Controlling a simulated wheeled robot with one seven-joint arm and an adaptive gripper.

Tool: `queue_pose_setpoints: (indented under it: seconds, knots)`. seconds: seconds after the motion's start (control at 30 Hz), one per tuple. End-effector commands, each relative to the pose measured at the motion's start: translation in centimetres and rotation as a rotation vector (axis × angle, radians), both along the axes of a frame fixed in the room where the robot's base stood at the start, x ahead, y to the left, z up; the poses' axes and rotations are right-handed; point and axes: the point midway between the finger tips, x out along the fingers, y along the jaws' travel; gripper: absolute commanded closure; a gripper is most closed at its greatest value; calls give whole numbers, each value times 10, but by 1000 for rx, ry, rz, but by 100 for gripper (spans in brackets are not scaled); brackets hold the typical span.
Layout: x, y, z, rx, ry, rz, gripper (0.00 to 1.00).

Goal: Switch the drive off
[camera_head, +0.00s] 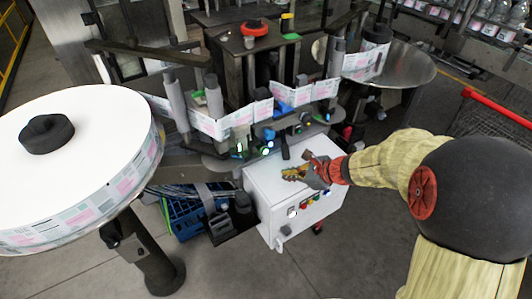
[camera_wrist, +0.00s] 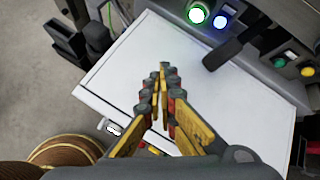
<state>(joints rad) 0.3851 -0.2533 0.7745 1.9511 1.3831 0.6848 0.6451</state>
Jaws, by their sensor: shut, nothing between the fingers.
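A white control cabinet (camera_head: 270,197) stands under the labeller, and its top (camera_wrist: 125,65) fills much of the wrist view. In the wrist view a pale knob (camera_wrist: 113,128) shows at the cabinet's edge. I cannot read any label, so which control is the drive switch is unclear. My gripper (camera_head: 286,174) is over the cabinet top, its yellow fingers (camera_wrist: 163,70) shut and empty. Whether it touches the top is unclear.
Behind the cabinet, a machine panel carries a lit whitish-green button (camera_wrist: 198,13), a lit blue one (camera_wrist: 220,20) and a black lever (camera_wrist: 228,48). A large label reel (camera_head: 80,130) stands at left. A blue crate (camera_head: 185,217) sits left of the cabinet. Floor in front is clear.

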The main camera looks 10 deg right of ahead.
Motion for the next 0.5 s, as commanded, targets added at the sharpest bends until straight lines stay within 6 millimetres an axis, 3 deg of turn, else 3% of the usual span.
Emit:
queue_pose_setpoints:
  seconds: [0.17,0.5]
  knots:
    - [6,2,0,-1,0,2,100]
    - [46,16,1,-1,-1,4,100]
